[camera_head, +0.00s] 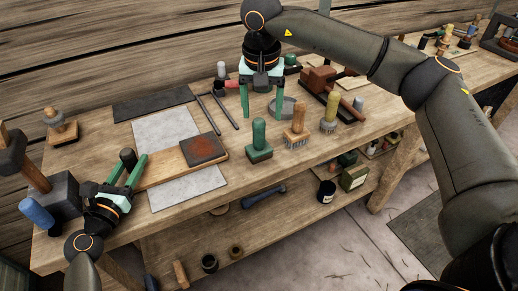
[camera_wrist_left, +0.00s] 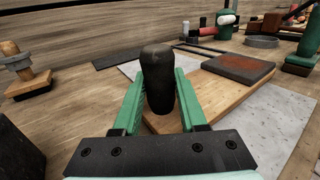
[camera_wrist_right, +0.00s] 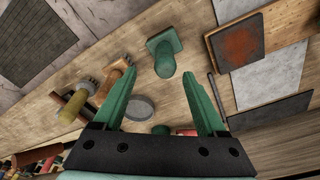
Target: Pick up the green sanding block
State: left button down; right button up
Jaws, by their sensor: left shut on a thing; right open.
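The green sanding block (camera_head: 259,141), a green upright handle on a green base, stands on the workbench near its front edge. It also shows in the right wrist view (camera_wrist_right: 163,58) and at the right edge of the left wrist view (camera_wrist_left: 302,62). My right gripper (camera_head: 262,108) is open and empty, pointing down behind and above the block; its fingers also show in the right wrist view (camera_wrist_right: 159,82). My left gripper (camera_head: 128,168) is shut on the black knob (camera_wrist_left: 157,75) of a wooden board (camera_head: 160,172), which lies on the bench.
A dark plate with a rust-red patch (camera_head: 204,149) lies on the board's right end. A wooden brush (camera_head: 297,131) and a yellow-handled brush (camera_head: 329,122) stand right of the block. A round grey dish (camera_head: 286,105) lies behind. Grey sheets (camera_head: 165,126) lie left.

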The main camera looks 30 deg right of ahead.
aim_at(259, 133)
jog(key=f, duration=0.5)
jog(key=w+f, duration=0.1)
jog(key=f, duration=0.2)
jog(key=shift+a, duration=0.1)
grip_shut()
dwell(0.4)
